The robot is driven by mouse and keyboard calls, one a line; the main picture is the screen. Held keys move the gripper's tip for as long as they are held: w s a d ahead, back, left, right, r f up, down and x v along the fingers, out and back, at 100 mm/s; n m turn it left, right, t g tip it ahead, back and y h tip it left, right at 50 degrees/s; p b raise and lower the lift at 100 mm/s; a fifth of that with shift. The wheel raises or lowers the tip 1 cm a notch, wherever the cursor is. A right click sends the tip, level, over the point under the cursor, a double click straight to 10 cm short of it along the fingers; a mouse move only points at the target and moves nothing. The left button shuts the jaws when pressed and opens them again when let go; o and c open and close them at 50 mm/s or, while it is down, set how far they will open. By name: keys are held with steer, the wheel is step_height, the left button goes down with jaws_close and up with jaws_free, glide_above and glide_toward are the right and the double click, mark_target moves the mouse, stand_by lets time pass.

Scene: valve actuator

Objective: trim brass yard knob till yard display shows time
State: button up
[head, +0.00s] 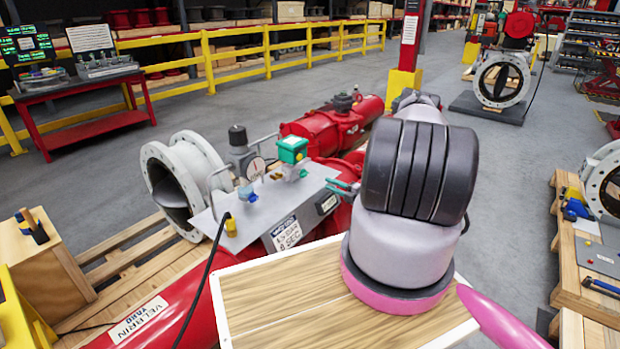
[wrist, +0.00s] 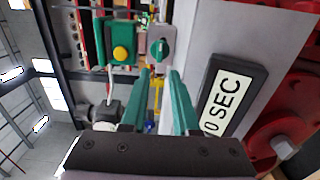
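The yard actuator carries a grey panel (head: 262,208) with small fittings on it. A small brass-yellow part (wrist: 157,88) shows between my fingers in the wrist view; I cannot tell for sure that it is the knob. The dark-framed display (head: 327,203) is on the panel's right end; in the wrist view the display (wrist: 219,101) shows "0 SEC", its left part cut off or hidden. My gripper (wrist: 160,73) has its two teal fingers apart, with nothing visibly held. In the head view my gripper (head: 343,187) is just above the panel's right end.
A black cable (head: 207,270) hangs at the front. A pale flanged valve (head: 180,180) stands left. Red pipework lies behind.

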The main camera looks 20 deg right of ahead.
mark_target(307, 175)
steer(key=x, duration=1)
steer(key=shift+w+a, duration=0.15)
steer(key=shift+w, duration=0.15)
jaws_close()
